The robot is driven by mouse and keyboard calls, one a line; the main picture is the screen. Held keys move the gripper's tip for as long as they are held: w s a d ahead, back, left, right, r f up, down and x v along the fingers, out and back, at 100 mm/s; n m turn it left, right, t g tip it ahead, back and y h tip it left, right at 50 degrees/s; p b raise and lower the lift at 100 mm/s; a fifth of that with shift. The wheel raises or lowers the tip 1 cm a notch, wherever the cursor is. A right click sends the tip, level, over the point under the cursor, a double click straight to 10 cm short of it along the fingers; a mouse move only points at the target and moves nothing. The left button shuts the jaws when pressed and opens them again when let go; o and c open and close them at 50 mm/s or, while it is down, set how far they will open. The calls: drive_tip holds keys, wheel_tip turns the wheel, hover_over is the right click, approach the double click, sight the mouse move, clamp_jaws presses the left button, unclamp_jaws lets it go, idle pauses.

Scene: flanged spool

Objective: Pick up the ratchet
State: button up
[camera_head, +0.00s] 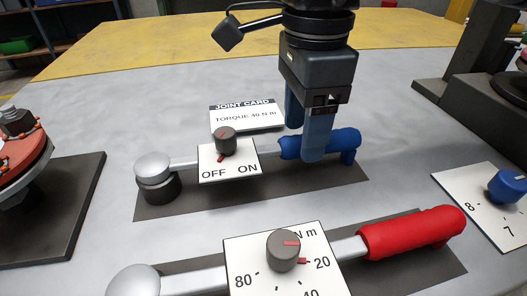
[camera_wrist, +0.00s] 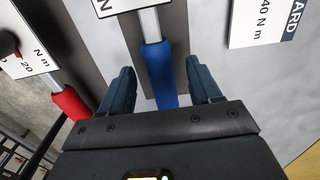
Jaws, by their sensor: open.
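The tool with the blue handle (camera_head: 344,142), a silver shaft and a round silver head (camera_head: 153,167) lies on a dark mat, with an OFF/ON plate (camera_head: 230,160) and grey knob at its middle. I take it to be the ratchet. My gripper (camera_head: 305,140) points down at the blue handle, its fingers open. In the wrist view the blue handle (camera_wrist: 160,72) runs between the two spread fingers, with a gap on each side. The near finger hides part of the handle in the head view.
A similar tool with a red handle (camera_head: 412,233) and an N m dial plate (camera_head: 288,262) lies nearer on its own mat. A joint card (camera_head: 246,115) stands behind the ratchet. A white plate with a blue knob (camera_head: 507,186) is at right. Dark fixtures stand left and right.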

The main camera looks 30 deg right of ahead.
wheel_tip(320, 180, down, 2)
drive_tip(key=shift+f, duration=0.1)
drive_tip(key=shift+a, duration=0.1)
clamp_jaws()
idle(0.5)
